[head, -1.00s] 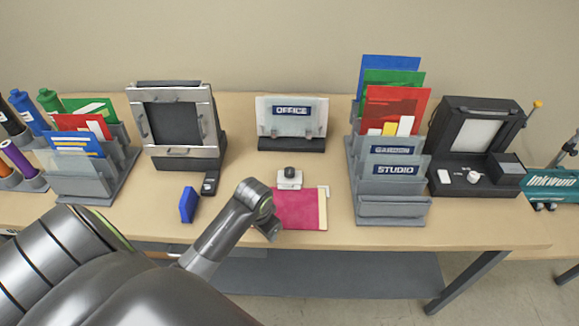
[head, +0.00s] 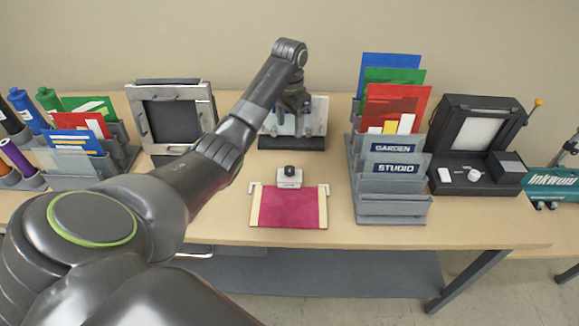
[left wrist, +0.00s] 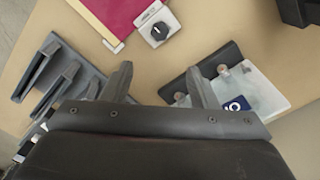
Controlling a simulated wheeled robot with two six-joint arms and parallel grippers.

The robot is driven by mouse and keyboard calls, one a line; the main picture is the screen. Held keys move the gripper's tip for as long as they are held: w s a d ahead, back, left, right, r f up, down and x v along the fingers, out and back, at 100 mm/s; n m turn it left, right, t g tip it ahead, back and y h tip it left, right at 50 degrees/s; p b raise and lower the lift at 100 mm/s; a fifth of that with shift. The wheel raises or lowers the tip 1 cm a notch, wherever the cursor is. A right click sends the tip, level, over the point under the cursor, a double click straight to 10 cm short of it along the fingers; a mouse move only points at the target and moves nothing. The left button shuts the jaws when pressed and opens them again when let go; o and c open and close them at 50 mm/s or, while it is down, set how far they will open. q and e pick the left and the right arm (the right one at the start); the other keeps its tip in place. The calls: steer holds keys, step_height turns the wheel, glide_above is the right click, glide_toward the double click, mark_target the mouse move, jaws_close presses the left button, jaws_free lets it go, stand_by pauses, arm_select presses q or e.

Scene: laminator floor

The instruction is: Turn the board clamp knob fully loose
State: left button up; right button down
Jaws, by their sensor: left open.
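The black clamp knob (head: 290,170) sits on a small white clamp block (head: 290,183) at the back edge of a magenta board (head: 288,207) with cream side strips. The left wrist view shows the knob (left wrist: 159,31) and a part of the board (left wrist: 110,8) ahead of the fingers. My left gripper (head: 297,118) hangs in front of the clear OFFICE holder, behind and above the knob. In the left wrist view its fingers (left wrist: 159,72) are spread and empty, apart from the knob. My right gripper is in neither view.
The clear OFFICE holder (head: 319,117) stands directly behind my gripper. Grey GARDEN and STUDIO racks (head: 393,209) stand right of the board. The table in front of the board's sides is clear.

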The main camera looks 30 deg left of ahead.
arm_select(q)
steer(key=b, duration=0.8)
glide_above(289, 168)
step_height(289, 168, down, 9)
steer(key=shift+d, duration=0.1)
step_height(289, 168, down, 7)
steer(key=shift+r+p, duration=0.1)
steer(key=shift+p, duration=0.65)
steer(key=shift+f, duration=0.55)
